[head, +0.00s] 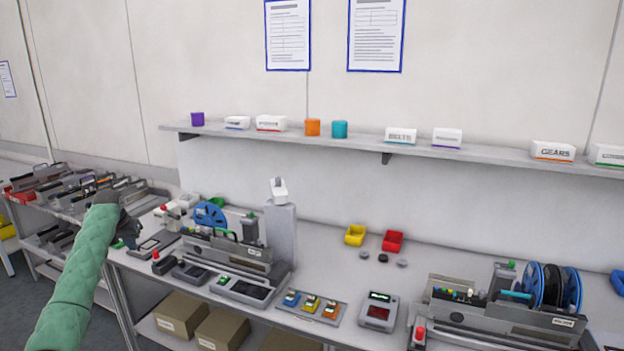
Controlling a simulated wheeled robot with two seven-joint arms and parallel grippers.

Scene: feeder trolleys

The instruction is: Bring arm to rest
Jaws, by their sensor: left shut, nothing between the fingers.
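My left arm (75,275), in a green quilted sleeve, comes in from the lower left and reaches up towards the left end of the workbench. My left gripper (130,240) is at its end, dark and small, beside the bench's left edge. It is shut and empty. My right arm and gripper are not in view.
The workbench (330,262) carries a feeder machine (228,255) near my left gripper and another (500,310) at right. A trolley rack (85,195) of feeders stands at left. A wall shelf (360,143) holds boxes. Cardboard boxes (181,313) sit below the bench.

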